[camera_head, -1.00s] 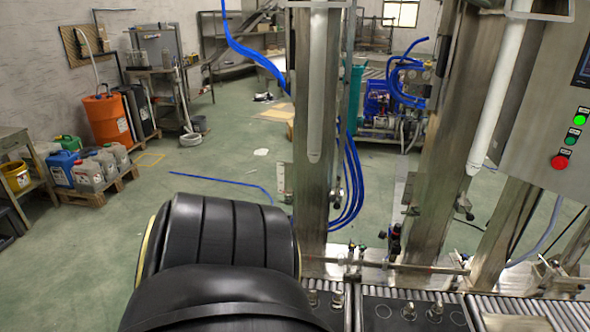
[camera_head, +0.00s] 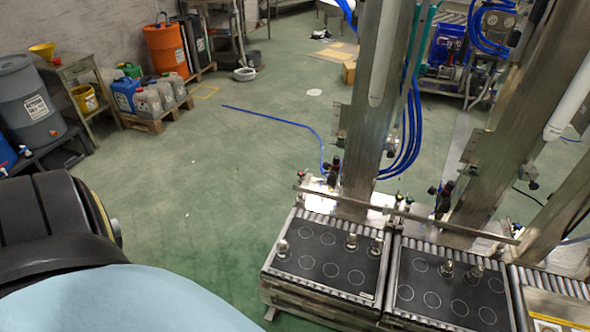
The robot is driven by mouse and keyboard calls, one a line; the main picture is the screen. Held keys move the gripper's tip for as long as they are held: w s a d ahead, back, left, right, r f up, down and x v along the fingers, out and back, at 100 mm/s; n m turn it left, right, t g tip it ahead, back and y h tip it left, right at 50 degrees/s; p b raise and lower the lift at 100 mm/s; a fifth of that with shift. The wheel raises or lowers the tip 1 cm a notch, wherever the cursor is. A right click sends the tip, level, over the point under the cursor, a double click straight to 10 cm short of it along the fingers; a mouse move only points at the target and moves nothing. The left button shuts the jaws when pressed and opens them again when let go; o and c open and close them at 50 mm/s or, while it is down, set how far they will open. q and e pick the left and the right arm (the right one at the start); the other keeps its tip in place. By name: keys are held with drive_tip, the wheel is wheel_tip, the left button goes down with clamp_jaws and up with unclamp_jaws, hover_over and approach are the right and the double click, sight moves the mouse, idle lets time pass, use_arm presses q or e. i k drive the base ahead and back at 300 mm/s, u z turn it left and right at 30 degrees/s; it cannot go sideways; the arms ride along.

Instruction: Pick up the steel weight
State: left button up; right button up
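Several small shiny steel pieces that look like weights stand on two black plates with printed circles. One steel weight (camera_head: 282,247) stands at the left edge of the left black plate (camera_head: 318,270). Two more stand close together near that plate's right back corner, one of them here (camera_head: 351,241). Others stand near the back of the right black plate (camera_head: 425,297), one of them here (camera_head: 446,268). I cannot tell which one the task means. Neither of my grippers is in view; only a black and pale blue part of my arm shows at the lower left.
The plates sit on a roller conveyor (camera_head: 391,278). A thin metal rail (camera_head: 400,212) runs behind them, with steel columns (camera_head: 377,110) rising there. A grey drum (camera_head: 28,110) and jugs (camera_head: 147,103) stand at the left.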

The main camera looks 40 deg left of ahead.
sight(352, 241)
drive_tip(key=u, duration=0.3)
drive_tip(key=i, duration=1)
